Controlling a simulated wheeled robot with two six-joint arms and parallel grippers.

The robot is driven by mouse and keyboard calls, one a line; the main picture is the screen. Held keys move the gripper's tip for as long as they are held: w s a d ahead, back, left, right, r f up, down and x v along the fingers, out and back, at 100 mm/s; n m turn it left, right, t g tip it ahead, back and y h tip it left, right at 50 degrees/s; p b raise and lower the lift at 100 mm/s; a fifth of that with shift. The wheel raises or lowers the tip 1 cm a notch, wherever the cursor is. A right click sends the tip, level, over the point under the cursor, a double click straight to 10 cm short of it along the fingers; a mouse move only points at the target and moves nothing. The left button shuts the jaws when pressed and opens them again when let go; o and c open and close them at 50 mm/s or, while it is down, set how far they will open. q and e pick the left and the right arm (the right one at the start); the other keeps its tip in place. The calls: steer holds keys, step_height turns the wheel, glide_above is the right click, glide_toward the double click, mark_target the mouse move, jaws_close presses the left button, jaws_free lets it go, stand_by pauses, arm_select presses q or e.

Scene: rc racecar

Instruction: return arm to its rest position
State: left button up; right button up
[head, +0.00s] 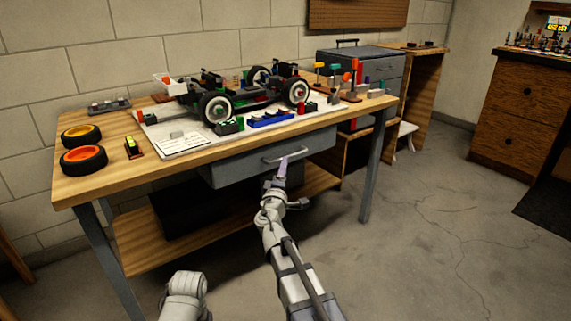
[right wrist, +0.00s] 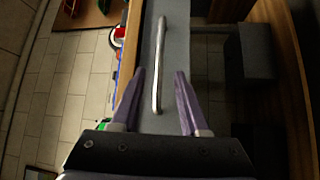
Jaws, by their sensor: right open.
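My right gripper (head: 283,170) reaches up to the grey drawer (head: 235,172) under the workbench, close to its metal handle (head: 300,151). In the right wrist view my right gripper (right wrist: 158,75) is open, with its two purple fingers apart. The handle (right wrist: 158,85) shows as a pale bar between and beyond the fingertips, and nothing is gripped. I cannot tell whether the fingers touch the handle. A pale arm link of mine shows at the bottom left of the head view, but my left gripper is out of view.
The wooden workbench (head: 93,183) carries an RC car chassis (head: 250,92), two loose wheels (head: 83,160), small parts and tools. A grey toolbox cabinet (head: 375,62) stands behind its right end. A lower shelf (head: 140,248) lies under the drawer. The floor (head: 430,220) on the right is clear.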

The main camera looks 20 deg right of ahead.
steer(key=shift+s+a, duration=0.3)
steer(key=shift+s, duration=0.2)
